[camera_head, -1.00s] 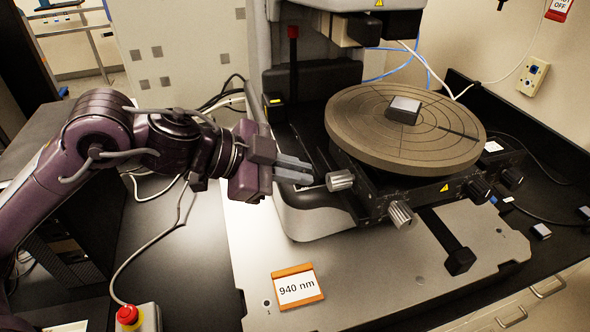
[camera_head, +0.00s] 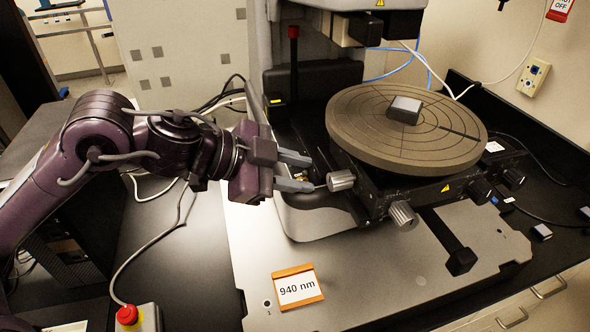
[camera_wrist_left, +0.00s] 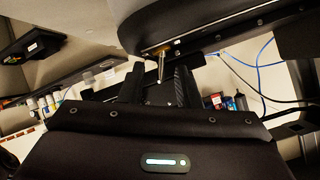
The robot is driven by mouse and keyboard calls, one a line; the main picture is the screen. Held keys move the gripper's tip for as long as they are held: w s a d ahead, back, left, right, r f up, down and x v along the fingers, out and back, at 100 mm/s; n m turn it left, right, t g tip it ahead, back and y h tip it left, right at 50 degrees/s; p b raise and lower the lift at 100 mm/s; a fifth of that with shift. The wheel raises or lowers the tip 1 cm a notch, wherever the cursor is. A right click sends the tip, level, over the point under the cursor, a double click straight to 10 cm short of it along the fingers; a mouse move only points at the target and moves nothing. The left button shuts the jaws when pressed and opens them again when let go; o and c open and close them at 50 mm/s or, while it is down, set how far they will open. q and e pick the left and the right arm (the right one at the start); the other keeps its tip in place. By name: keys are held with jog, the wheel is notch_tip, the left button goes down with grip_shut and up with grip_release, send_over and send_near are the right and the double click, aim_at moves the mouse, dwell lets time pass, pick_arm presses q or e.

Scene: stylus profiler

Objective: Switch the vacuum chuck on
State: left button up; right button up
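The vacuum chuck (camera_head: 360,132) is a round grey-brown disc with ring grooves on the stage, and a small grey block (camera_head: 404,109) lies on it. My left gripper (camera_head: 296,172) is open at the left side of the stage, below the chuck's rim. In the left wrist view, a small metal toggle lever (camera_wrist_left: 161,66) with a brass-coloured base shows under the chuck's edge, between the two dark fingers (camera_wrist_left: 160,88). I cannot tell from this view how far beyond the fingertips it is. In the head view the lever is largely hidden by the fingers. My right gripper is not in view.
A 940 nm sign (camera_head: 297,287) stands on the grey baseplate (camera_head: 380,280). A red emergency button (camera_head: 128,315) is at the lower left. The microscope column (camera_head: 310,80) rises behind.

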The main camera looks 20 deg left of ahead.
pick_arm(q)
jog(key=b+v, duration=0.5)
jog(key=v, duration=0.2)
jog(key=shift+s+a+r, duration=0.2)
jog(key=shift+s+a, duration=0.05)
jog(key=shift+a, duration=0.05)
dwell(0.5)
